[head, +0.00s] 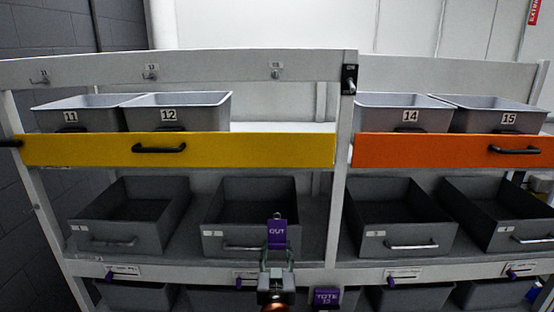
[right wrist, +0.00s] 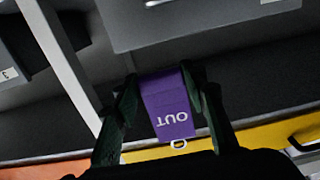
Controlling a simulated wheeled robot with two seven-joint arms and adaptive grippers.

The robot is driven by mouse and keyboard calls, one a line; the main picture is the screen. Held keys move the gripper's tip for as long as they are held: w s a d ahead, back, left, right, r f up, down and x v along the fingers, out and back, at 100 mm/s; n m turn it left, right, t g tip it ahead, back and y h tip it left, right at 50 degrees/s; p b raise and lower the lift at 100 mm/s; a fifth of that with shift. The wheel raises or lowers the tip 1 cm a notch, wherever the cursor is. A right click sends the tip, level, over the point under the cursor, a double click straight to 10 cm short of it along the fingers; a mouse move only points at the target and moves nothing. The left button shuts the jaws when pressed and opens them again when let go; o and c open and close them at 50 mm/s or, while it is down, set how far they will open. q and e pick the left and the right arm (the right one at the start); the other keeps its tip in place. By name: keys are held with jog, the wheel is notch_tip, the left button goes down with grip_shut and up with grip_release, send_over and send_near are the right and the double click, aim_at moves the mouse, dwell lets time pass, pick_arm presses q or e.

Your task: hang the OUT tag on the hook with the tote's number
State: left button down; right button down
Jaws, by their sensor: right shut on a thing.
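The purple OUT tag (head: 277,236) is held upright in my right gripper (head: 277,252), in front of the lower grey bins. In the right wrist view the tag (right wrist: 168,105) sits between both fingers (right wrist: 170,108), with a small ring at its end. Three hooks show on the top rail: the left hook (head: 40,79), the middle hook (head: 150,73) and the right hook (head: 276,72), whose small plate seems to read 13. The tag is well below and apart from the hooks. A purple card (head: 326,298) reads TOTE and seemingly 13. My left gripper is out of view.
Totes 11 (head: 75,115) and 12 (head: 177,112) stand behind the yellow bar (head: 250,150); the space right of 12 is empty. Totes 14 (head: 400,113) and 15 (head: 495,114) stand behind the orange bar (head: 430,150). A post (head: 340,200) divides the bays.

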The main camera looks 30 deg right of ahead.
notch_tip(320, 180, up, 37)
jog(key=p, duration=1.1)
jog(key=shift+p+x, duration=0.35)
jog(key=shift+x, duration=2.45)
jog(key=shift+w+a+r, duration=0.15)
jog(key=shift+a, duration=0.1)
jog(key=shift+w+d, duration=0.25)
jog(key=shift+w, duration=0.15)
jog(key=c, duration=1.1)
grip_release()
